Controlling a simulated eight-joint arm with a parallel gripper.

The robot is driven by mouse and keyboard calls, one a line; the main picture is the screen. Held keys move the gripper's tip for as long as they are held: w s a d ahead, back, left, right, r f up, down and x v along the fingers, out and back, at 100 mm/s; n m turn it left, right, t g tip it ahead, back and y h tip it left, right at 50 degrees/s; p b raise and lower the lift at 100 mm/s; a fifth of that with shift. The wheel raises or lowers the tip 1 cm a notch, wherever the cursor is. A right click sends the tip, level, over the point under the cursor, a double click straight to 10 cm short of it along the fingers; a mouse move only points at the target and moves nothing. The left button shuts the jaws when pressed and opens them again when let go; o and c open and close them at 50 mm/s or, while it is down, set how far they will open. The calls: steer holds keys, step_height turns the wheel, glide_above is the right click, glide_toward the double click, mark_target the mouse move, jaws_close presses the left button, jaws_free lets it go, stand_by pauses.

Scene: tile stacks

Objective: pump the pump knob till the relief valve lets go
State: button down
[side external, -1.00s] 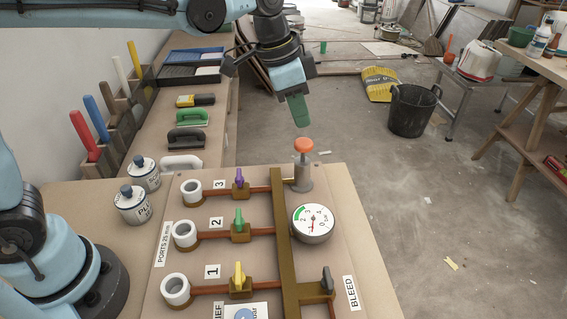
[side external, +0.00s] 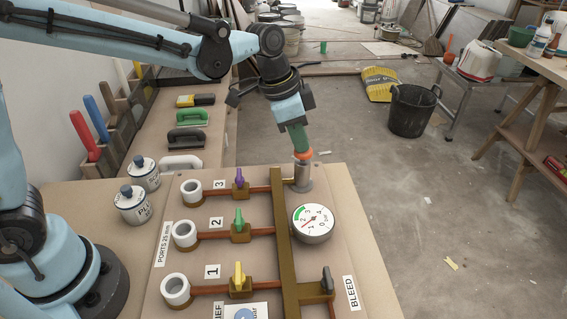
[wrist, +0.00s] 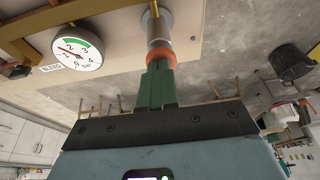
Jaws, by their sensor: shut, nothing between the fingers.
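The orange pump knob (side external: 303,156) sits low on its grey cylinder (side external: 304,178) at the far edge of the board. My gripper (side external: 302,150) is shut and empty, its green fingertips pressed onto the top of the knob. In the wrist view, the fingertips (wrist: 158,68) meet the orange knob (wrist: 160,55). The round gauge (side external: 312,224) stands beside the pump; its red needle is off to one side of the dial, outside the green band.
Yellow (side external: 239,274), green (side external: 239,219) and purple (side external: 239,177) valve handles and white ports line the board. A dark bleed handle (side external: 327,283) is at the lower right. Two white tins (side external: 132,206) stand to the left.

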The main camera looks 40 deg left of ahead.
steer(key=shift+f, duration=0.6)
steer(key=v, duration=1.4)
steer(key=shift+w+d+r, duration=0.25)
steer(key=shift+w+d, duration=0.05)
steer(key=r, duration=0.1)
steer(key=w+r, duration=0.1)
steer(key=r, duration=0.1)
steer(key=shift+w+a, duration=0.15)
steer(key=shift+a, duration=0.2)
steer(key=shift+f, duration=0.15)
